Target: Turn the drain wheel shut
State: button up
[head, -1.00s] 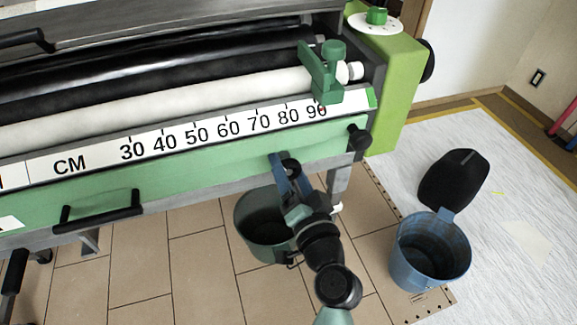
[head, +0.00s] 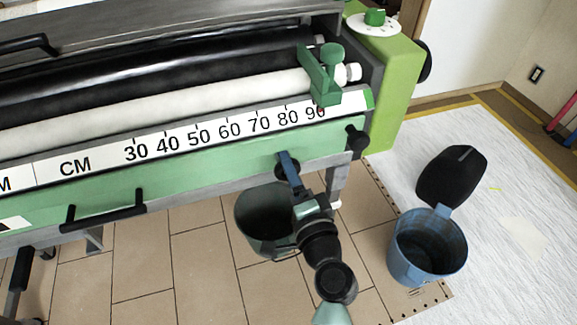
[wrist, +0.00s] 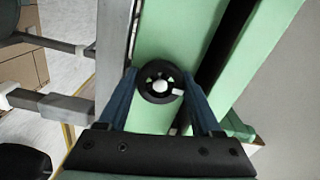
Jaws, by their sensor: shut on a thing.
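The drain wheel (wrist: 152,94) is a small black round knob with a pale centre and a small white mark at its right. It sits on the green front panel of the pasting machine (wrist: 168,30). My gripper (wrist: 160,84) has its two blue fingers on either side of the wheel, shut on its rim. In the head view my gripper (head: 288,166) is at the lower edge of the machine's front, and a finger partly covers the wheel there.
A grey-green bucket (head: 250,225) stands on the floor below the gripper, partly hidden by my arm. A blue bucket (head: 440,262) and a black object (head: 445,172) stand to the right. A black handle (head: 105,211) projects from the panel at left.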

dwell(0.3)
jog(key=o, duration=1.4)
jog(key=shift+c, duration=0.2)
jog(key=shift+s, duration=0.1)
jog(key=v, duration=1.2)
jog(key=shift+s+d, duration=0.2)
jog(key=shift+s, duration=0.15)
